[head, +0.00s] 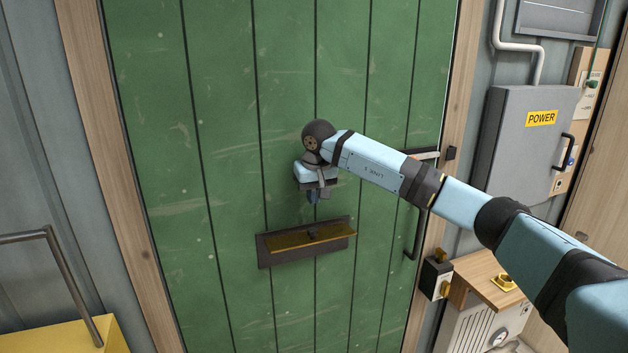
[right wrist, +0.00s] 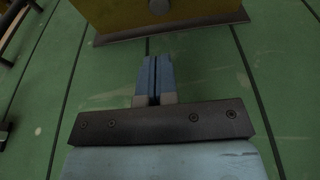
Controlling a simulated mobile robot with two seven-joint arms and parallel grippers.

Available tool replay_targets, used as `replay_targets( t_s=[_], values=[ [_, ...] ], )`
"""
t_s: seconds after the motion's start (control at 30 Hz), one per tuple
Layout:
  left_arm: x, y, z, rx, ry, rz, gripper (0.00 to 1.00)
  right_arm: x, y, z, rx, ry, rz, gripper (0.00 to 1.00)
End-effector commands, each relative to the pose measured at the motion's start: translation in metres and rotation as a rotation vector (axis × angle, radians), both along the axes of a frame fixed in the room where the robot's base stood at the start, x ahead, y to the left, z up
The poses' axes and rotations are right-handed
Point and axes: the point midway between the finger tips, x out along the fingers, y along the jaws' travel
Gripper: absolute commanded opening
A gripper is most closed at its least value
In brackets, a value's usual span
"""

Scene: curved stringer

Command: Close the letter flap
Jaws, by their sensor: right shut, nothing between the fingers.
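The letter flap (head: 318,235) is a brass-coloured plate in a dark frame (head: 280,257) on the green door (head: 220,120). It stands raised, sticking out from the door, with a small dark knob near its middle. In the right wrist view the flap (right wrist: 130,14) fills the top, ahead of the fingertips. My right gripper (head: 314,197) is above the flap in front of the door, pointing down, apart from the flap. Its blue fingers (right wrist: 155,78) are shut together with nothing between them. My left gripper is not in view.
A door handle (head: 415,235) and a latch lever (head: 424,155) are at the door's right side. A grey power box (head: 525,140) hangs on the right wall. A wooden-topped cabinet (head: 480,285) stands below it. A yellow box (head: 65,340) with a metal rail is at lower left.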

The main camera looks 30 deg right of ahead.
Motion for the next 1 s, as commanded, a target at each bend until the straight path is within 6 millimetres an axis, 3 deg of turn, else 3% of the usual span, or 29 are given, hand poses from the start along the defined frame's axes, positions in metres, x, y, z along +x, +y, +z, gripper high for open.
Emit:
replay_targets(
  t_s=[0.2, 0.4, 1.0],
  values=[
    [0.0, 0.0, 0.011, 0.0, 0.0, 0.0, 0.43, 0.004, -0.001, -0.041, 0.001, 0.003, 0.0, 0.0],
    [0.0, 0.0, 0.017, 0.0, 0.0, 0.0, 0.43, 0.001, 0.0, -0.064, 0.001, 0.001, -0.001, 0.0],
    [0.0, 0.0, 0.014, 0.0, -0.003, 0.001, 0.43, 0.0, 0.0, -0.072, -0.001, -0.014, 0.0, 0.0]
  ],
)
